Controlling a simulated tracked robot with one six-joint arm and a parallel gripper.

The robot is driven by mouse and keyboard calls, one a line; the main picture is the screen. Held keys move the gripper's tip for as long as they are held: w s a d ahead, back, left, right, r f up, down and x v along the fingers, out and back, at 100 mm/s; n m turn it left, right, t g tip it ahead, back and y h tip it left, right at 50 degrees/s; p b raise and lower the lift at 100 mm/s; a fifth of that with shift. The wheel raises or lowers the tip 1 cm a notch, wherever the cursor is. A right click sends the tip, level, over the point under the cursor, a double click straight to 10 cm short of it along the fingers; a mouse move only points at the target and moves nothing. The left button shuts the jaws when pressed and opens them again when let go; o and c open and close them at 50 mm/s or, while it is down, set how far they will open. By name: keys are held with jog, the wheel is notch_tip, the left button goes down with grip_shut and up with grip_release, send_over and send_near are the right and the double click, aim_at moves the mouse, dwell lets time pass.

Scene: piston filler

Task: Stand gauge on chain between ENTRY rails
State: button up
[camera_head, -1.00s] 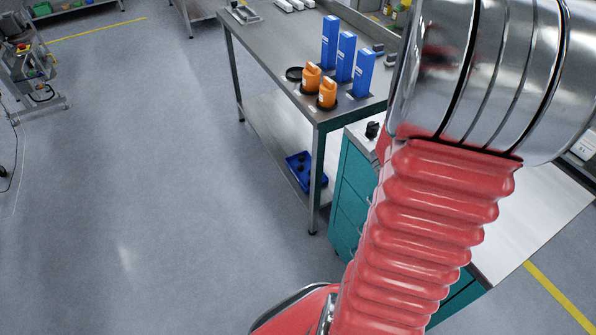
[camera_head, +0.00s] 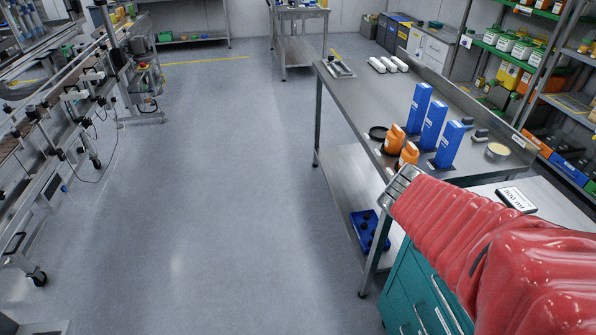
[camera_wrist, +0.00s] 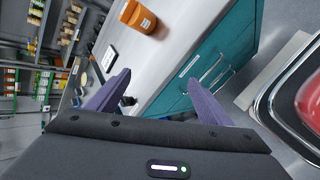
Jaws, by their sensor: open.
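My gripper (camera_wrist: 158,98) shows in the wrist view with its two purple fingers apart and nothing between them. An orange bottle-shaped piece (camera_wrist: 138,17) with a white label stands on the light cabinet top, ahead of the fingers and apart from them. Two similar orange pieces (camera_head: 396,139) stand on the steel bench in the head view. I cannot tell which piece is the gauge. A conveyor (camera_head: 40,125) with rails runs along the left of the head view. No ENTRY marking is readable. My gripper does not show in the head view.
The steel bench (camera_head: 372,98) holds blue upright boxes (camera_head: 432,124). A teal drawer cabinet (camera_head: 418,292) stands at its near end, with a sign card (camera_head: 516,199) on top. Shelving (camera_head: 550,75) lines the right. The floor between conveyor and bench is clear.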

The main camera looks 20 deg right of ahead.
jog(key=w+a+r+m+t+y, duration=0.1)
jog(key=a+t+y, duration=0.1)
jog(key=a, duration=0.7)
jog(key=w+a+r+m+t+y, duration=0.1)
jog(key=a+y, duration=0.3)
jog(key=a, duration=0.6)
jog(key=w+a+r+m+t+y, duration=0.2)
jog(key=a+t+y, duration=0.1)
jog(key=a, duration=0.6)
jog(key=shift+w+a+m, duration=0.25)
jog(key=shift+w+m, duration=0.05)
jog(key=shift+w, duration=0.05)
jog(key=shift+o, duration=1.1)
jog(key=shift+c, duration=0.3)
